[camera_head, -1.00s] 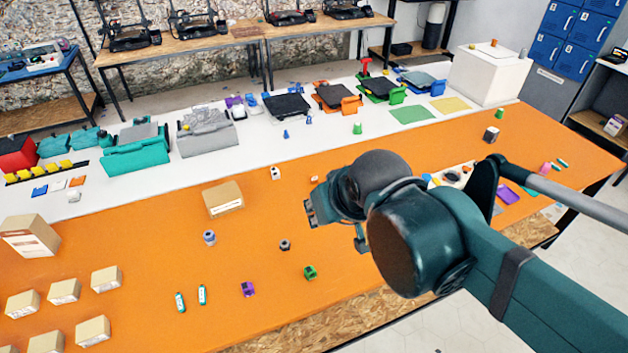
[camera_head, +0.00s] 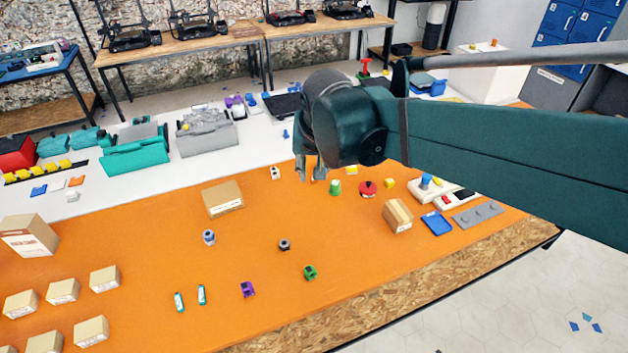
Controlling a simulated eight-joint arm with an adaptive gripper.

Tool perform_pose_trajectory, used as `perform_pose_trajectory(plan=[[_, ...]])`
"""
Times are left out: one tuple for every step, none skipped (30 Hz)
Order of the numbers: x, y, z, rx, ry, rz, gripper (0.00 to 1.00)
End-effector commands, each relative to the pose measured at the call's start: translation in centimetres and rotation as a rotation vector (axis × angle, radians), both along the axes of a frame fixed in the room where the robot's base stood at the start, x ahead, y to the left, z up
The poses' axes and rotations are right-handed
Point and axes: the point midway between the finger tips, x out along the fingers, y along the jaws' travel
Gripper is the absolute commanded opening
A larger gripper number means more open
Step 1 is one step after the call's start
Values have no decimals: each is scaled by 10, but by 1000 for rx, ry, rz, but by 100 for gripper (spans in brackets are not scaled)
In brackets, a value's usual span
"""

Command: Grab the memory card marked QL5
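No QL5 marking is readable in this view, so I cannot tell which thing is that memory card. Small flat card-like pieces lie at the far left of the white strip: a blue one (camera_head: 38,190), a white one (camera_head: 57,185) and an orange one (camera_head: 76,181). Two small teal-and-white sticks, the left one (camera_head: 179,301) and the right one (camera_head: 202,294), lie on the orange surface at the front. My gripper (camera_head: 310,174) points down above the back of the orange surface. Its fingers look apart, with nothing seen between them.
Cardboard boxes stand at the left, and one box (camera_head: 222,198) lies near the middle. A purple piece (camera_head: 248,289), a green piece (camera_head: 310,272) and a dark nut-like piece (camera_head: 284,245) lie at the front. A carton (camera_head: 397,215) and blue tray (camera_head: 437,223) are at the right.

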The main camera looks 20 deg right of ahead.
Motion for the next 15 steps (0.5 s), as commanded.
perform_pose_trajectory(plan=[[9,-2,-1,2,6,-19,26],[13,-3,-2,5,11,-32,26],[19,-5,-4,7,16,-50,26],[24,-6,-5,10,19,-63,26],[29,-7,-5,12,22,-76,26],[35,-9,-7,15,27,-94,26],[40,-10,-8,17,31,-107,26],[44,-11,-10,18,35,-120,26],[50,-13,-12,20,39,-138,26],[55,-14,-13,22,41,-151,26],[59,-15,-14,24,45,-165,26],[66,-17,-16,26,50,-183,26],[70,-18,-18,28,53,-197,26],[75,-19,-20,29,57,-210,26],[81,-21,-23,31,59,-228,26]])
